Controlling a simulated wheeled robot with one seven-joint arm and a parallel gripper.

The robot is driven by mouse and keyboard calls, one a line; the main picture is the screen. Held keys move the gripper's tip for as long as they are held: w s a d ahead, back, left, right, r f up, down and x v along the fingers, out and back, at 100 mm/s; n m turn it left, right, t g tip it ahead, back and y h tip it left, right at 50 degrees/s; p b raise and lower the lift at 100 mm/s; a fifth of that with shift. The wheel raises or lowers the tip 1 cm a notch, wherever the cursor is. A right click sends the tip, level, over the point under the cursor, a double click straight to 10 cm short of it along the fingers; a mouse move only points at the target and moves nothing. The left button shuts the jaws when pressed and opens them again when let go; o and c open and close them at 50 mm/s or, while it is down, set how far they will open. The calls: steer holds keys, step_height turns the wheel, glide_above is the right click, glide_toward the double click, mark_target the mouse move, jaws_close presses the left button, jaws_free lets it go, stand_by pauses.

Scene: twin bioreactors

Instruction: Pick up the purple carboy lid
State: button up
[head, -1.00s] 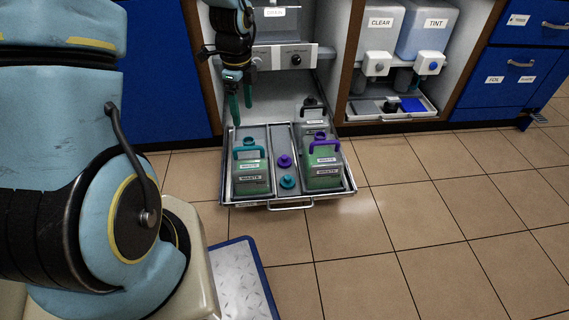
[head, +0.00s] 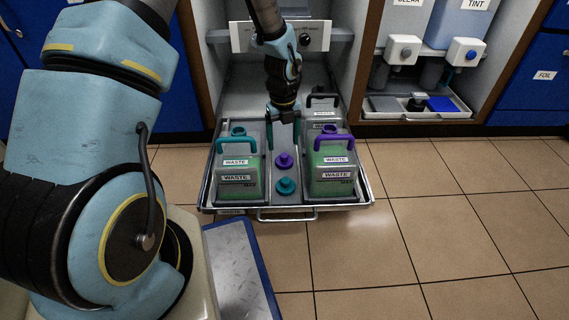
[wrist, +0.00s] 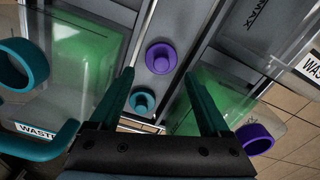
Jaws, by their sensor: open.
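The purple carboy lid (head: 284,161) lies on the middle strip of the pulled-out tray (head: 258,196), between two green-filled waste carboys. It also shows in the wrist view (wrist: 161,58), beyond my fingertips and roughly between them. A teal lid (head: 285,187) lies just in front of it, and shows in the wrist view too (wrist: 142,101). My gripper (head: 284,150) is open and empty, pointing down above the tray, with the purple lid below it. In the wrist view its two teal fingers (wrist: 162,85) are spread wide apart.
A carboy with a teal handle (head: 238,176) stands left of the lids, and one with a purple handle (head: 331,175) stands right. A black-handled carboy (head: 322,110) is behind. Cabinet walls flank the tray. Open tiled floor lies in front and right.

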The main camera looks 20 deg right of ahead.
mark_target(284, 155)
step_height(284, 155, down, 7)
steer(key=b, duration=0.4)
steer(key=shift+d+r, duration=0.15)
steer(key=shift+r, duration=0.1)
steer(key=shift+c, duration=0.4)
